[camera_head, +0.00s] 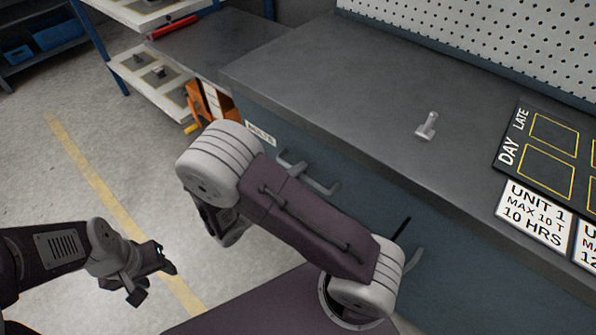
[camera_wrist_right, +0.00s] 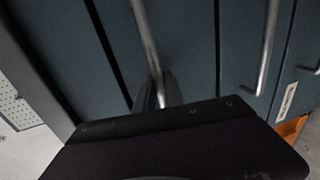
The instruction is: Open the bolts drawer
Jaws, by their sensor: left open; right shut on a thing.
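A blue-grey drawer front (camera_head: 365,200) runs under the bench top in the head view, with grey bar handles (camera_head: 310,178) on it. A small white label (camera_head: 260,133) sits near its left end; its letters are partly legible. In the right wrist view, my right gripper (camera_wrist_right: 160,92) is shut on a drawer handle (camera_wrist_right: 145,40). I cannot tell whether this is the bolts drawer. Another handle (camera_wrist_right: 268,50) and a small label (camera_wrist_right: 287,102) show at the right. My left gripper (camera_head: 155,282) is open and empty over the floor.
The bench top (camera_head: 330,75) holds a small grey metal piece (camera_head: 427,126) and a dark board (camera_head: 550,150) with signs (camera_head: 535,215). An orange object (camera_head: 208,103) stands by the bench's left end, near shelves (camera_head: 150,82). The floor at left is clear.

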